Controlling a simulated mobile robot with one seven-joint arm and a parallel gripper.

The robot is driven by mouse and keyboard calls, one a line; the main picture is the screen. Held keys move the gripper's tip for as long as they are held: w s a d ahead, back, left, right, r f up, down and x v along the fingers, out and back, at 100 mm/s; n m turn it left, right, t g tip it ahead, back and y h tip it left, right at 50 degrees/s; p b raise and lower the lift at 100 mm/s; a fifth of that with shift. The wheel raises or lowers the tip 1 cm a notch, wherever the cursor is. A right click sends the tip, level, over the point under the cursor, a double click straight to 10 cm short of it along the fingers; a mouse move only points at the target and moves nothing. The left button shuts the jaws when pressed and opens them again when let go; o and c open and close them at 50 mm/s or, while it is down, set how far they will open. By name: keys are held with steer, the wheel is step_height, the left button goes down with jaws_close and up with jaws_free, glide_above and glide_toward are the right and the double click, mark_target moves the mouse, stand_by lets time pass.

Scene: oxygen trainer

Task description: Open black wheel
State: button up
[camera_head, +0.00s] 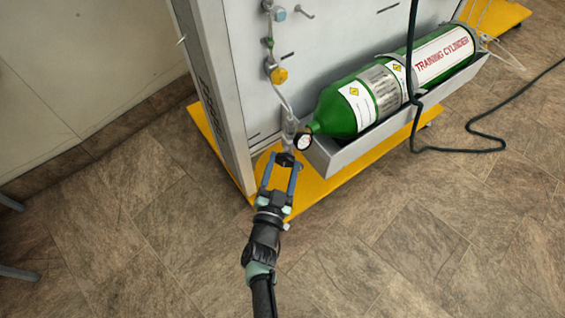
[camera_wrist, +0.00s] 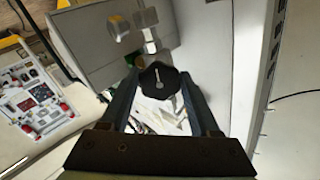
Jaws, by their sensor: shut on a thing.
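The black wheel (camera_wrist: 160,89) is a dark, faceted knob with a light grey mark on its face, in the middle of the wrist view. My gripper (camera_wrist: 160,95) has one finger on each side of it, and the fingertips close on its rim. In the head view my gripper (camera_head: 284,163) reaches up to the lower end of the pipe line, beside the round gauge (camera_head: 303,141). There the wheel (camera_head: 285,158) shows only as a small dark shape between the fingertips, partly hidden by them.
A green training cylinder (camera_head: 352,107) lies in a grey tray (camera_head: 334,160) to the right. A yellow knob (camera_head: 279,75) sits higher on the pipe. The panel's upright post (camera_head: 222,110) stands close at left. A dark hose (camera_head: 470,149) trails on the right; the front floor is clear.

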steer(key=shift+n, duration=0.6)
steer(key=o, duration=1.4)
steer(key=shift+c, duration=0.2)
steer(key=p+v, duration=0.3)
steer(key=v, duration=1)
steer(key=shift+p, duration=0.35)
